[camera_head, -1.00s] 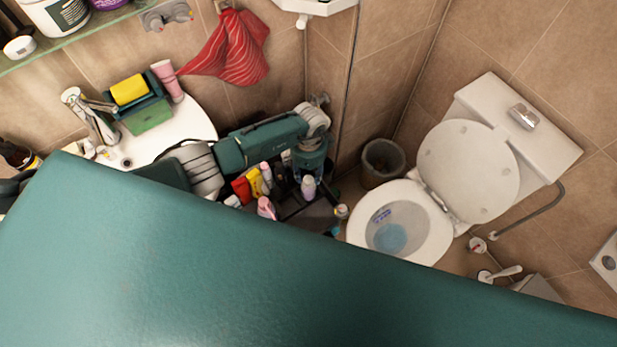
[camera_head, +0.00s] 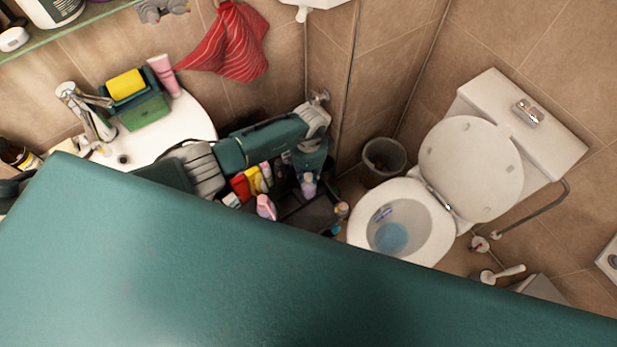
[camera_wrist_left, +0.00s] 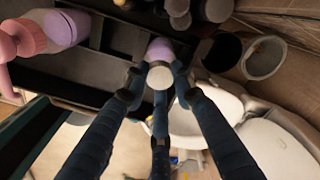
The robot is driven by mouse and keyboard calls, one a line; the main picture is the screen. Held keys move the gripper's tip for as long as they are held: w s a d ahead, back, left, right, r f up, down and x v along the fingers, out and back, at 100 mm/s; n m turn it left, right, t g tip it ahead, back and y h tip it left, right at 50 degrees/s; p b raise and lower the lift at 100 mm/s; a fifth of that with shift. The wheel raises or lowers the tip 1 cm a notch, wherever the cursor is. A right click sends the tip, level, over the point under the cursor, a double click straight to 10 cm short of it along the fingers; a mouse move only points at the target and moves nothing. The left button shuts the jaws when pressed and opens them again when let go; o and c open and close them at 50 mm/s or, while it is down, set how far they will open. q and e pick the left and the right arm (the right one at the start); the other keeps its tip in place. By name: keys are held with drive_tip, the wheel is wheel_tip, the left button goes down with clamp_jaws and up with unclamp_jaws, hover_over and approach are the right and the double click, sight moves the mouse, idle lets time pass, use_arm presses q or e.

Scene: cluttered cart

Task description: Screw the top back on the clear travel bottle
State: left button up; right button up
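My left gripper (camera_head: 309,172) reaches down over the dark cart tray (camera_head: 298,212) in the head view. In the left wrist view its three dark fingers (camera_wrist_left: 160,82) converge closely around a lavender bottle (camera_wrist_left: 160,49) with a pale round top (camera_wrist_left: 160,75). The lavender bottle also shows under the gripper in the head view (camera_head: 308,188). I cannot tell whether the fingers press on the top or stand just apart from it, nor whether the top is seated on the bottle. No bottle here looks plainly clear. My right gripper is not in view.
A pink bottle (camera_head: 265,207), a red item (camera_head: 240,187) and a yellow item (camera_head: 255,180) crowd the tray left of the gripper. A bin (camera_head: 383,160) and an open toilet (camera_head: 402,228) stand to the right. The sink (camera_head: 190,122) is at the left.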

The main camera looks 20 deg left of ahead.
use_arm(q)
drive_tip(key=shift+c, duration=1.2)
drive_tip(key=m+b, duration=0.1)
drive_tip(key=m, duration=0.4)
drive_tip(key=shift+a+f, duration=0.1)
drive_tip(key=shift+f, duration=0.05)
drive_tip(key=shift+m, duration=1)
